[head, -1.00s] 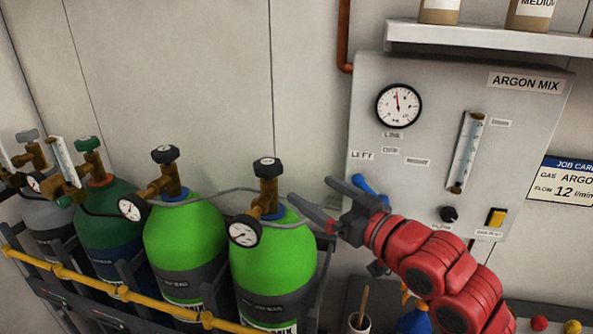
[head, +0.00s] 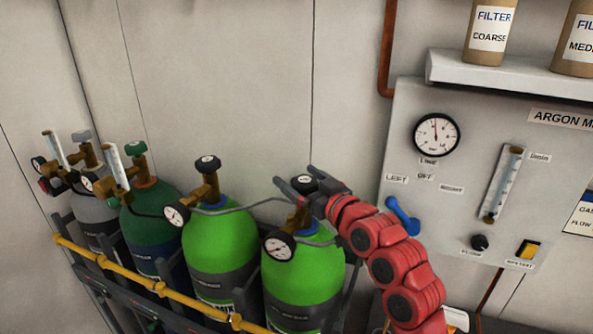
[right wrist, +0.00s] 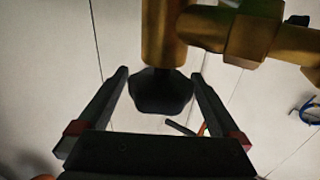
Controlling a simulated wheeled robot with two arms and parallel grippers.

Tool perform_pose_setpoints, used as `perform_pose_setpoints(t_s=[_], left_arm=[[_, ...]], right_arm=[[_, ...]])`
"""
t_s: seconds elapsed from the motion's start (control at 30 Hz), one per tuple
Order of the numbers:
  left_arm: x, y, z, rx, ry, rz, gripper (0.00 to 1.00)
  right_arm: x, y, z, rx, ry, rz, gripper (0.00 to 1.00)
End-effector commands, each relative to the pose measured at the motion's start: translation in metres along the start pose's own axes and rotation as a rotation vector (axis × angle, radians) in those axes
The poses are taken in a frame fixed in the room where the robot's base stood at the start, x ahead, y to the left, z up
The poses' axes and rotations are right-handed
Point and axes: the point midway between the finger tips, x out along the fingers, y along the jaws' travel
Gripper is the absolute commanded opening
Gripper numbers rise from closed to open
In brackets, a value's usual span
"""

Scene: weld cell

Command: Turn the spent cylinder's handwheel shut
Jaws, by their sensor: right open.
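Two bright green cylinders stand side by side in the rack, each with a brass valve, a black handwheel and a gauge. My right gripper (head: 296,184) is at the top of the right green cylinder (head: 302,285), by its black handwheel (head: 305,183). In the right wrist view the handwheel (right wrist: 161,92) sits between the two open fingers, with a visible gap on each side. The brass valve (right wrist: 165,40) is beyond it. The left green cylinder (head: 215,245) has its handwheel (head: 207,163) free. My left gripper is not in view.
A dark green cylinder (head: 148,225) and a grey cylinder (head: 98,213) stand further left. A yellow rail (head: 150,285) runs along the rack front. A panel (head: 405,130) on the right bears a line gauge (head: 436,136) and a blue lever (head: 403,218). A shelf (head: 500,75) hangs above.

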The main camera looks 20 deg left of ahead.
Motion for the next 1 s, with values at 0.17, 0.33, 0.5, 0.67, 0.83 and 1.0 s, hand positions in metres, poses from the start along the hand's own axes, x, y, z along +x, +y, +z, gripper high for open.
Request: perform_pose_setpoints(t_s=[0.17,0.33,0.5,0.67,0.83,1.0], left_arm=[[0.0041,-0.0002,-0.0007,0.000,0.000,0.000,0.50],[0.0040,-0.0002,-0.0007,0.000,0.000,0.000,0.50],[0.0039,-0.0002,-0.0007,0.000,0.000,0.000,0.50],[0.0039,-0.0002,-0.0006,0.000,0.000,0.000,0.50],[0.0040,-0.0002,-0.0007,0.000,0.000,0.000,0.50],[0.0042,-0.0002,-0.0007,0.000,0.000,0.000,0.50]], right_arm=[[0.0113,-0.0004,0.0008,0.001,-0.002,0.000,1.00],[0.0131,-0.0005,0.0014,-0.001,-0.001,0.000,1.00],[0.0128,-0.0003,0.0015,0.000,-0.001,0.000,0.95],[0.0128,-0.0001,0.0015,0.000,-0.001,0.001,0.66],[0.0127,-0.0001,0.0014,0.000,-0.001,0.001,0.35],[0.0127,-0.0001,0.0013,0.000,-0.001,0.002,0.18]])
